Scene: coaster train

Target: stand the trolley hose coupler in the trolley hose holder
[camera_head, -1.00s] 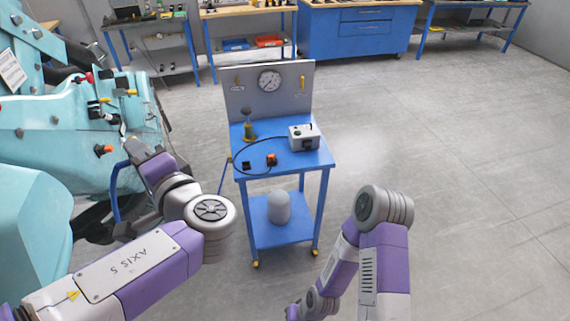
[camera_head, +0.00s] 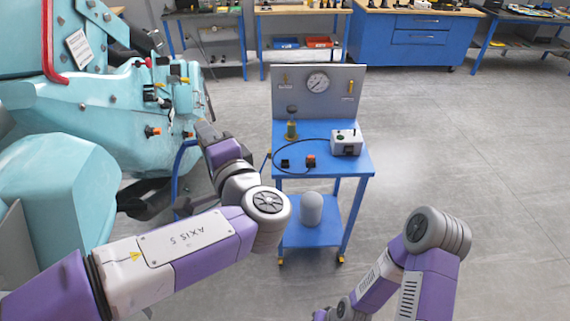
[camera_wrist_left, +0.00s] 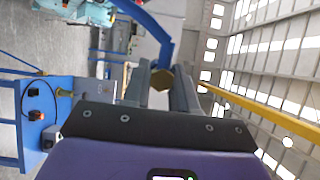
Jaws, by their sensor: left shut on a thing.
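My left gripper (camera_head: 206,133) is left of the blue trolley, in front of the teal machine, small and partly hidden by its wrist. In the left wrist view its two fingers (camera_wrist_left: 161,88) are shut on a brass hexagonal piece (camera_wrist_left: 160,79), seemingly the coupler, at the end of a thick blue hose (camera_wrist_left: 158,30). The blue hose (camera_head: 181,165) also hangs below the gripper in the head view. The blue trolley (camera_head: 352,161) stands apart from the gripper, to its right. I cannot tell for sure which part is the holder. My right gripper is out of view.
The teal machine (camera_head: 75,120) crowds the left. The floor right of the trolley is clear.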

